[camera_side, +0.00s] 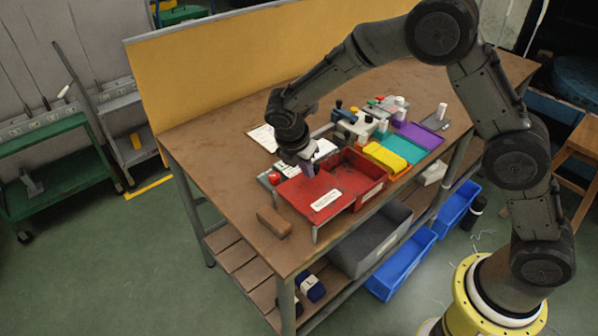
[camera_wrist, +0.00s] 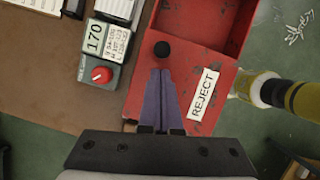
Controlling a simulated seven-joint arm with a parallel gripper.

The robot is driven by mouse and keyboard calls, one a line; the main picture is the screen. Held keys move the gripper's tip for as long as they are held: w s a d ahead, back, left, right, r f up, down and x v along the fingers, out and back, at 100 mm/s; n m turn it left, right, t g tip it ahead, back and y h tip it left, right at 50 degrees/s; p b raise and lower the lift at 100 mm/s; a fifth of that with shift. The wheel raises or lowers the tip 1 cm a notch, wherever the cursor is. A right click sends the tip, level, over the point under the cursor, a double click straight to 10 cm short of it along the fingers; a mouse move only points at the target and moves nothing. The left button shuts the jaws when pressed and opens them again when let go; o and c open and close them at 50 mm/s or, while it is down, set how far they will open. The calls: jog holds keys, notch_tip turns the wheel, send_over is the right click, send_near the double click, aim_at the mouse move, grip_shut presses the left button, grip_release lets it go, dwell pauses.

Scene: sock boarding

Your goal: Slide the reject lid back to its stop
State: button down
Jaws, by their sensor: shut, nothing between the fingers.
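The red reject lid (camera_side: 312,197) is a flat, worn plate with a white label in the side view. It covers one part of the red reject bin (camera_side: 372,192), and the other part is open. In the wrist view the lid (camera_wrist: 180,112) carries a REJECT label (camera_wrist: 203,93) and a round black knob (camera_wrist: 161,49). My gripper (camera_side: 311,191) points down over the lid. In the wrist view its purple-grey fingers (camera_wrist: 161,72) are together and empty, with their tips just short of the knob. I cannot tell whether they touch the lid or knob.
Yellow (camera_side: 386,157), teal (camera_side: 404,149) and purple (camera_side: 419,135) pieces lie beyond the bin. A brown block (camera_side: 274,222) lies near the bench's front edge.

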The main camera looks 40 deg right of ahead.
jog(key=shift+d, duration=0.3)
jog(key=d, duration=1.3)
jog(key=shift+d, duration=0.35)
